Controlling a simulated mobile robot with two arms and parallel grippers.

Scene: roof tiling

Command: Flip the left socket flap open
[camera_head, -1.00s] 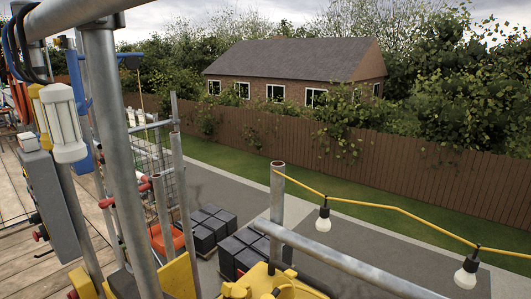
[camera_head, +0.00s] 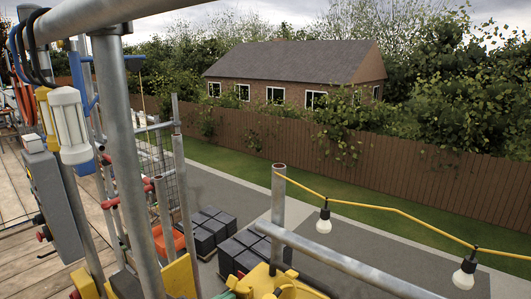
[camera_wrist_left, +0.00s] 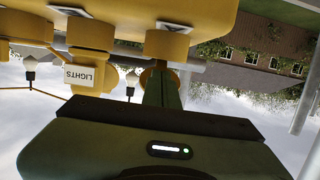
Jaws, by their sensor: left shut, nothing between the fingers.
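A yellow socket unit (camera_wrist_left: 215,15) fills the top of the left wrist view, which is upside down. Yellow round socket covers (camera_wrist_left: 166,45) hang from it, one beside a white LIGHTS label (camera_wrist_left: 82,75). My left gripper (camera_wrist_left: 160,76) is shut and empty, its green fingers just below the rightmost cover in that picture. I cannot tell whether they touch it or how far its flap is open. In the head view only a yellow top (camera_head: 262,282) shows at the bottom edge, with a green bit of my left gripper (camera_head: 229,294) beside it. My right gripper is not in view.
A scaffold pole (camera_head: 133,170) stands close at left, and a rail (camera_head: 340,262) runs to the lower right. A yellow cable with bulbs (camera_head: 324,221) hangs at right. A grey box (camera_head: 52,200) and a work light (camera_head: 70,125) are at far left. Dark tile stacks (camera_head: 208,228) lie below.

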